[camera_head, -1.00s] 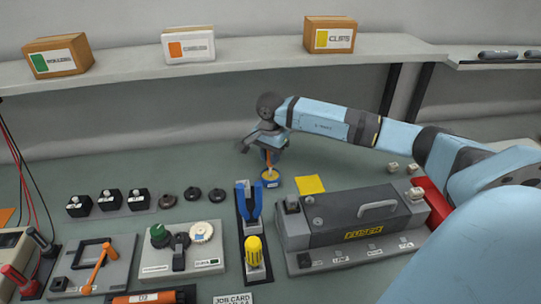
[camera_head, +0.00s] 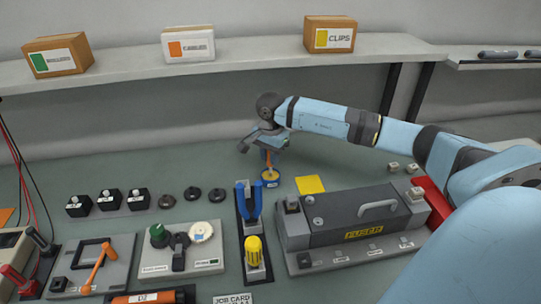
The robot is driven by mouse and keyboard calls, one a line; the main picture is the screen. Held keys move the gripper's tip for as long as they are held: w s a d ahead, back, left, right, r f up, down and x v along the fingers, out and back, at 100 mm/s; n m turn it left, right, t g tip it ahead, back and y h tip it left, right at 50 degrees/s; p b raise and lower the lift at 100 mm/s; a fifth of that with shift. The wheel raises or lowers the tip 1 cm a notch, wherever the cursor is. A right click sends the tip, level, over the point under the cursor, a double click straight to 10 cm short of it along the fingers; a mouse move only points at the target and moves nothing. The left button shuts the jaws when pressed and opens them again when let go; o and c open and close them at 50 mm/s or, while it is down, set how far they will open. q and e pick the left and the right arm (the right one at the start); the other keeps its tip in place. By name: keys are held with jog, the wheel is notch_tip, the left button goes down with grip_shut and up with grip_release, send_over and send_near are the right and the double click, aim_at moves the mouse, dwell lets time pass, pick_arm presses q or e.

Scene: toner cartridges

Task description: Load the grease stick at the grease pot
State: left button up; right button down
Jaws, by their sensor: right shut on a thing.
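The grease pot (camera_head: 271,183) is a small round pot with a blue side and a yellowish top, on the bench left of a yellow square. My right gripper (camera_head: 266,148) is above it, pointing down, shut on the grease stick (camera_head: 268,160). The stick is a thin orange-brown piece, nearly upright, with its lower end at the pot's top. I cannot tell how deep the tip sits in the pot. My left gripper is not in view.
The fuser unit (camera_head: 350,223) stands right of the pot. Three dark discs (camera_head: 193,194) lie to the left. A yellow square (camera_head: 310,184) lies close by. The shelf (camera_head: 240,68) with boxes is behind.

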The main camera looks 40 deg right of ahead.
jog(key=shift+r+p, duration=1.75)
jog(key=shift+r, duration=1.7)
jog(key=shift+a, duration=0.1)
